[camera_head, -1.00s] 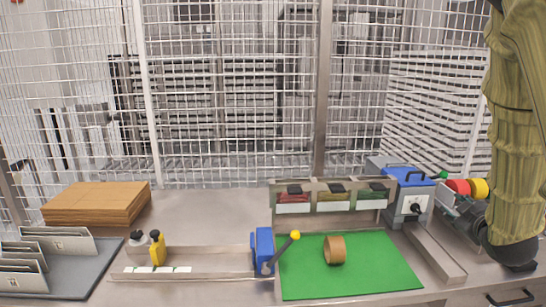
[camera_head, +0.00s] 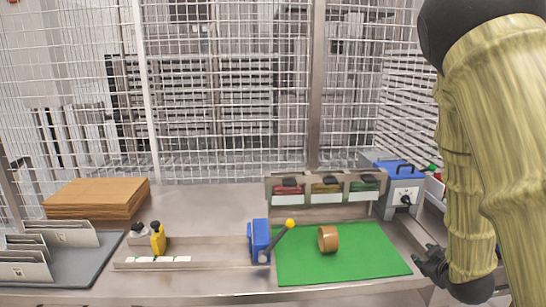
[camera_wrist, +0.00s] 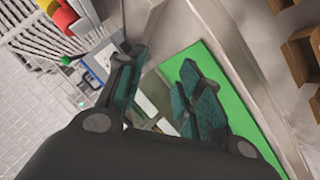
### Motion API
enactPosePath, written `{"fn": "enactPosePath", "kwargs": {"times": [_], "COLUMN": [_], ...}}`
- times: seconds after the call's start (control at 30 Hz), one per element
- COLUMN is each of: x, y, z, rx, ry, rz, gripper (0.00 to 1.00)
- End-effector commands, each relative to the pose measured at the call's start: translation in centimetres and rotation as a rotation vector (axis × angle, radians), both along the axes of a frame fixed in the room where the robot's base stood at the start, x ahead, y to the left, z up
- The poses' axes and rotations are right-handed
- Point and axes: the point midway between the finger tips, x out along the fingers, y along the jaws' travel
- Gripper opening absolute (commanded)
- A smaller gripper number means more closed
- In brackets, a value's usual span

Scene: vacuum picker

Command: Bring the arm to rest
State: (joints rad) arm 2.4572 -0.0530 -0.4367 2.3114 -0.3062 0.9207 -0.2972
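My arm, in a yellow-green ribbed sleeve, fills the right side of the head view. My gripper (camera_head: 430,263) hangs low at its end, just right of the green mat (camera_head: 385,265), with no object seen in it. In the wrist view its two teal-padded fingers (camera_wrist: 163,88) stand apart with a gap between them. A brown tape roll (camera_head: 328,239) stands on the mat, apart from the gripper.
A blue-topped machine (camera_head: 403,183) stands behind the gripper. Three colored bins (camera_head: 326,190) are behind the mat. Open boxes (camera_wrist: 298,55) show in the wrist view.

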Motion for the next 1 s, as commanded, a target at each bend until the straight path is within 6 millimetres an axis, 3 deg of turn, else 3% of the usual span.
{"fn": "enactPosePath", "kwargs": {"times": [0.03, 0.2, 0.37, 0.5, 0.8, 1.0], "x": [-0.8, -4.2, -8.5, -13.1, -24.9, -33.0], "y": [0.7, 3.3, 6.0, 8.5, 14.0, 17.4], "z": [-2.7, -11.1, -18.6, -24.5, -34.7, -39.0], "rx": [0.025, 0.118, 0.2, 0.269, 0.397, 0.46], "ry": [0.04, 0.172, 0.302, 0.421, 0.679, 0.839], "rz": [-0.01, -0.058, -0.112, -0.166, -0.305, -0.405], "gripper": [0.36, 0.36, 0.36, 0.36, 0.36, 0.36]}}
